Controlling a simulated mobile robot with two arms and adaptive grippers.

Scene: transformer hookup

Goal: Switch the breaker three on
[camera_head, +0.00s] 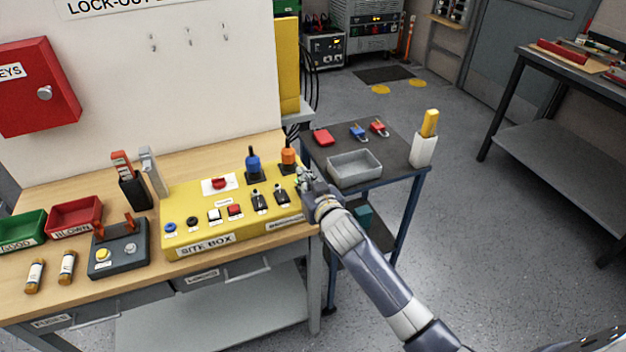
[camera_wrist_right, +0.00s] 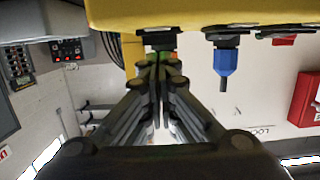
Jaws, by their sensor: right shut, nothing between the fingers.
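The yellow site box (camera_head: 240,223) stands at the right end of the workbench. Two black switches with light levers (camera_head: 258,200) (camera_head: 281,196) show on its sloped face, above a partly readable label at the lower right. I cannot read which of them is breaker three; a further one may be hidden by my gripper. My right gripper (camera_head: 305,180) is shut and empty at the box's right end, close to the orange connector (camera_head: 288,157). In the right wrist view its fingertips (camera_wrist_right: 159,62) are close to the yellow box (camera_wrist_right: 200,12); contact is unclear. My left gripper is out of view.
A blue connector (camera_head: 253,164) stands up on the box beside the orange one. A red knob (camera_head: 219,183) and several buttons are further left. A dark cart (camera_head: 395,150) with a grey tray (camera_head: 354,167) stands right of the bench.

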